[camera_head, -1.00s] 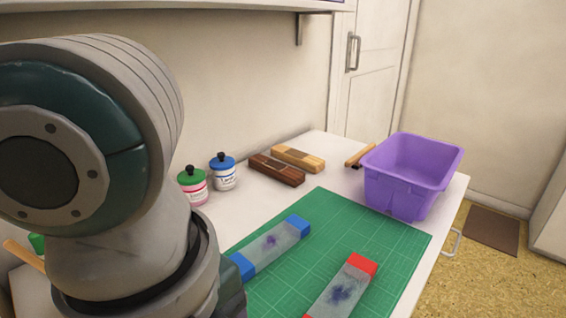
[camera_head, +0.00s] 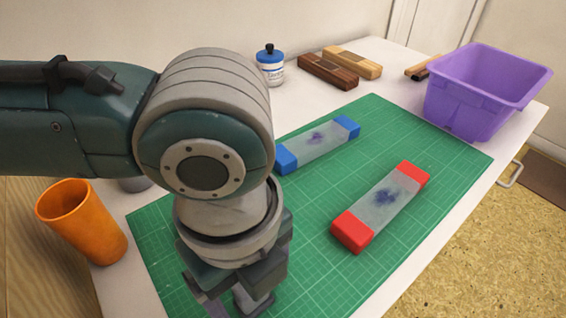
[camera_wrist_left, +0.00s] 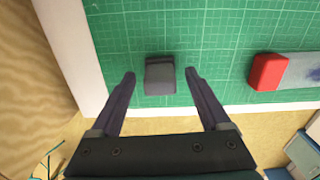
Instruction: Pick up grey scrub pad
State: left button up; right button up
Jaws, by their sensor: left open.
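The grey scrub pad (camera_wrist_left: 160,76) is a small dark grey block on the green cutting mat in the left wrist view. It lies between and just beyond the fingertips of my left gripper (camera_wrist_left: 159,76), which is open and empty. In the head view my left gripper (camera_head: 232,302) hangs over the near part of the mat, partly cut off by the lower edge. The pad cannot be made out there, behind my arm. My right gripper is in neither view.
The green mat (camera_head: 410,230) holds a red-ended pad (camera_head: 383,199) and a blue-ended pad (camera_head: 318,141). An orange cup (camera_head: 88,225) stands at the left. A purple bin (camera_head: 475,95), a blue-lidded bottle (camera_head: 270,68) and wooden blocks (camera_head: 330,72) stand at the back.

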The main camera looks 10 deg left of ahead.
pick_arm(q)
jog(key=shift+c, duration=0.3)
grip_shut()
dwell(0.3)
